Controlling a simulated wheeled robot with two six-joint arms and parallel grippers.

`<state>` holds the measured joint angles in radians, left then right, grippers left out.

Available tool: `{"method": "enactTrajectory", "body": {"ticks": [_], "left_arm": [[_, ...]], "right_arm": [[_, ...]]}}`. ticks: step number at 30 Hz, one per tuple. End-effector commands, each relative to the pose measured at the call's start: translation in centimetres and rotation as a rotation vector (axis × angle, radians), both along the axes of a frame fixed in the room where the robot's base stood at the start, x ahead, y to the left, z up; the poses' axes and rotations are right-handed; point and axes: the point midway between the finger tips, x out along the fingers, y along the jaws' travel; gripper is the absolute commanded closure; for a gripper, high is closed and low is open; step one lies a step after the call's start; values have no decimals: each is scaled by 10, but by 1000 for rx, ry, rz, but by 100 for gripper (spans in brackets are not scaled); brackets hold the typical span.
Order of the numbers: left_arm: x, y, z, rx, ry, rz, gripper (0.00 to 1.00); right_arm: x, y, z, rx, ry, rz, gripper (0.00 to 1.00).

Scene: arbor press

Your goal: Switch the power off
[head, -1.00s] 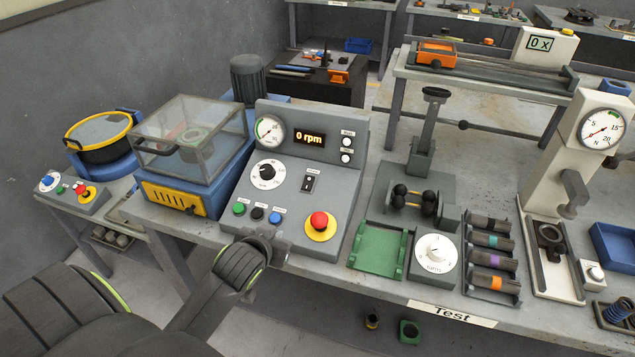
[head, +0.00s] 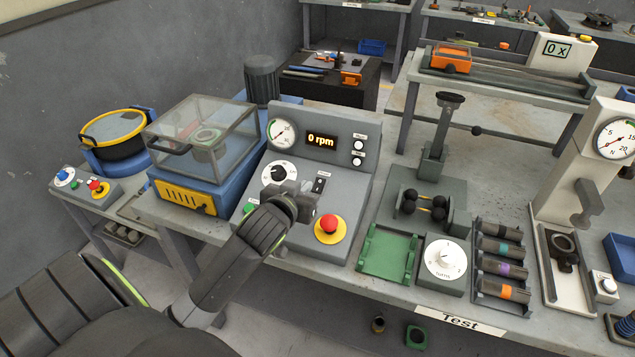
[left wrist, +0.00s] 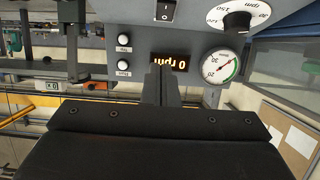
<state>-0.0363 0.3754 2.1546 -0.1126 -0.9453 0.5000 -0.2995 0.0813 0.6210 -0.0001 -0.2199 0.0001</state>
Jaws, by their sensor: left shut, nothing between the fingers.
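The power switch (head: 319,185), a small black rocker marked I and O, sits on the grey control panel (head: 352,185) below the "0 rpm" display (head: 321,141). In the left wrist view, which is upside down, the switch (left wrist: 167,10) is at the top edge, with its I and O marks showing. My left gripper (head: 312,199) is shut and empty, in front of the panel just below the switch in the head view. In the left wrist view its fingers (left wrist: 160,84) point at the panel near the display (left wrist: 169,62). Contact cannot be told. My right gripper is out of view.
A red emergency stop (head: 329,223) on a yellow base lies just right of and below the gripper. A speed dial (head: 278,173) is to its left. The gripper and arm hide some lower buttons. A clear-covered blue machine (head: 204,150) stands left of the panel.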

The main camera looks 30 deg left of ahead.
Motion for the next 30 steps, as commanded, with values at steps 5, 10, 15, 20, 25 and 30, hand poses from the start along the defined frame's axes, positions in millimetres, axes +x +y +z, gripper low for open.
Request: {"method": "enactTrajectory", "body": {"ticks": [5,10,15,20,25,30], "left_arm": [[27,6,-8,-1,1,0,100],[50,12,-16,0,1,0,100],[73,17,-23,0,0,0,100],[79,19,-45,-2,4,0,100],[84,20,-56,-1,2,0,100],[86,20,-60,-1,1,-1,100]], "right_arm": [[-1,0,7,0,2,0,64],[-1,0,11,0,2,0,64],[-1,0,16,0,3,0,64],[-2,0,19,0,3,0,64],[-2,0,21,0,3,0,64],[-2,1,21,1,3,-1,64]]}}
